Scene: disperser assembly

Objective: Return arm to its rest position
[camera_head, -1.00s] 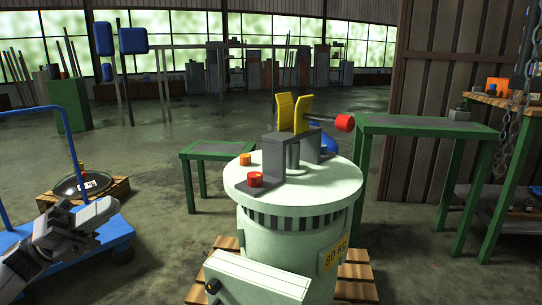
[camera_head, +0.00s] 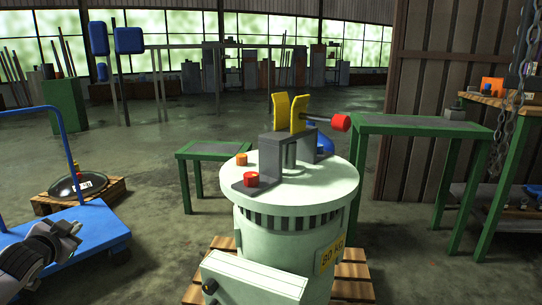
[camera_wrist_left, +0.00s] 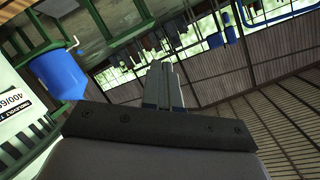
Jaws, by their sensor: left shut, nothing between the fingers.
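My left arm comes in at the lower left of the head view, in front of the blue cart. Its gripper (camera_head: 70,232) is small and partly foreshortened there. In the left wrist view the two fingers (camera_wrist_left: 163,85) lie together with nothing between them. The gripper is apart from the pale green disperser drum (camera_head: 297,195), which stands at the centre of the head view. My right gripper is not in view.
A blue cart (camera_head: 95,228) stands at the left, near a pallet holding a dark round dish (camera_head: 78,187). The drum rests on a wooden pallet (camera_head: 352,283). Green tables (camera_head: 420,125) stand behind it and to its right. Open floor lies between the cart and the drum.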

